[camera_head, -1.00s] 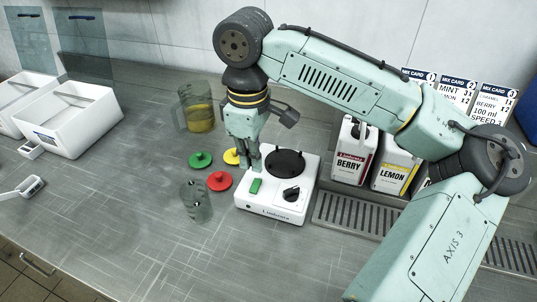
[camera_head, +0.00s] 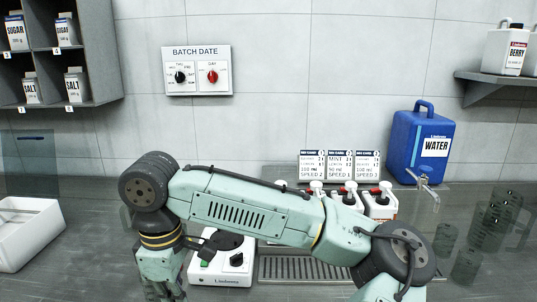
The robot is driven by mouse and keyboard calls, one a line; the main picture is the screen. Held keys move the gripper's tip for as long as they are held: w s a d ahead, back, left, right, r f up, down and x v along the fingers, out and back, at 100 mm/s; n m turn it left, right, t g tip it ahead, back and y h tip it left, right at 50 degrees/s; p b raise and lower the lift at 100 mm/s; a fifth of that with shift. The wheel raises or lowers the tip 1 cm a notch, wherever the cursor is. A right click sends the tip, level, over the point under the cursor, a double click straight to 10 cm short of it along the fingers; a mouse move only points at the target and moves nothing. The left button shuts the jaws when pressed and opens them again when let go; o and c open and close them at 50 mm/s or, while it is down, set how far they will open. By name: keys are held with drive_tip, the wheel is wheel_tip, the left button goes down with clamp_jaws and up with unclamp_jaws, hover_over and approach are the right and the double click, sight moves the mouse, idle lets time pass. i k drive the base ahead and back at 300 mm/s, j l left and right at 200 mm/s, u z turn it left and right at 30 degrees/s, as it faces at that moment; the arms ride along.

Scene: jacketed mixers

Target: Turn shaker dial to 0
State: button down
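The shaker (camera_head: 216,276) is a white box low in the picture, with a black round platform on top. Its black dial (camera_head: 237,259) sits on the right of its face and a small green switch (camera_head: 204,263) on the left. The dial's marks are too small to read. My gripper (camera_head: 163,284) hangs downward at the bottom edge, left of the shaker and apart from the dial. Its fingertips are cut off or too unclear to show whether they are open.
White bottles (camera_head: 349,196) stand behind a drip grate (camera_head: 300,268), right of the shaker. A blue water jug (camera_head: 421,145) stands further right. A white bin (camera_head: 28,235) is at left. A batch date panel (camera_head: 197,70) with two knobs hangs on the wall.

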sight(237, 260)
drive_tip(key=k, duration=0.85)
